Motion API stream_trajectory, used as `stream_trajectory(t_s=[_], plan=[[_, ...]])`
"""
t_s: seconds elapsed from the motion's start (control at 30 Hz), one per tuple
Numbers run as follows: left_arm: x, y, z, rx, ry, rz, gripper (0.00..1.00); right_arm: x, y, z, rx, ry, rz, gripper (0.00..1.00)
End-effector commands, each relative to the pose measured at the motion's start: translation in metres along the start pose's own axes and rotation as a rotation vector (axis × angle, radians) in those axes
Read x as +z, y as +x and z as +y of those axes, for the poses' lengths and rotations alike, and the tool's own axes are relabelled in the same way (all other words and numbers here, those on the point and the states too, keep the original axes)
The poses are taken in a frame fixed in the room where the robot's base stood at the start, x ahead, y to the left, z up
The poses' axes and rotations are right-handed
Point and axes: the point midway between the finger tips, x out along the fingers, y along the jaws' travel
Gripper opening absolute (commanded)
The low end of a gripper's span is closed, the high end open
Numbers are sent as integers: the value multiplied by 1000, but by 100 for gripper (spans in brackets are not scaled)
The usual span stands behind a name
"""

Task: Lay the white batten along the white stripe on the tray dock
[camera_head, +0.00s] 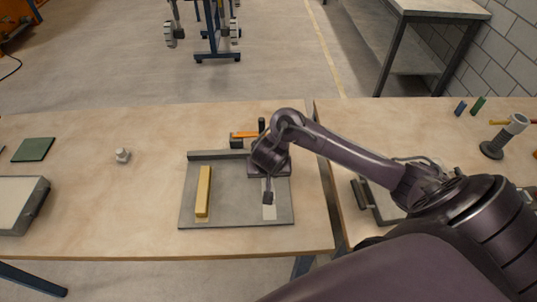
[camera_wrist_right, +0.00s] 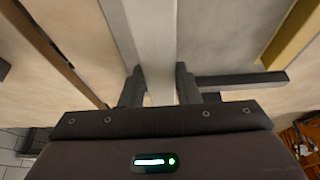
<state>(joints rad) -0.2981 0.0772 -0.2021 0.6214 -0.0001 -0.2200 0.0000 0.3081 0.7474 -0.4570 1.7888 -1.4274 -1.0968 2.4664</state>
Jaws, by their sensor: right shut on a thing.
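The tray dock (camera_head: 235,205) is a flat grey plate with a dark rail along its back edge; its grey surface also shows in the right wrist view (camera_wrist_right: 225,40). My right gripper (camera_head: 268,192) is over the dock's right part. In the right wrist view its fingers (camera_wrist_right: 160,88) are shut on the white batten (camera_wrist_right: 154,45), which runs away from them over the dock. In the head view a pale strip (camera_head: 269,212) shows below the gripper; I cannot tell whether it is batten or white stripe. Whether the batten touches the dock is unclear. My left gripper is not in view.
A yellow batten (camera_head: 203,190) lies on the dock's left part. An orange-and-black tool (camera_head: 243,135) is behind the dock. A small grey fitting (camera_head: 122,155), a green square (camera_head: 34,149) and a tray (camera_head: 20,200) are to the left. A gap separates the right-hand table.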

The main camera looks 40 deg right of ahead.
Motion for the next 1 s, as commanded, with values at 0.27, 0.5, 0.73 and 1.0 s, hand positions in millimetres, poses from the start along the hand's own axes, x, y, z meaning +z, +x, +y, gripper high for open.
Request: stream_trajectory(t_s=[0.27,0.5,0.73,1.0], plan=[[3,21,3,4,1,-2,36,12,29,1,1,1,0,5],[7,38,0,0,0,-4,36,23,57,1,1,2,2,5],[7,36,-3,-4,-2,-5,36,23,56,0,0,1,2,5],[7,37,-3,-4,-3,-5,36,24,60,0,0,1,1,38]])
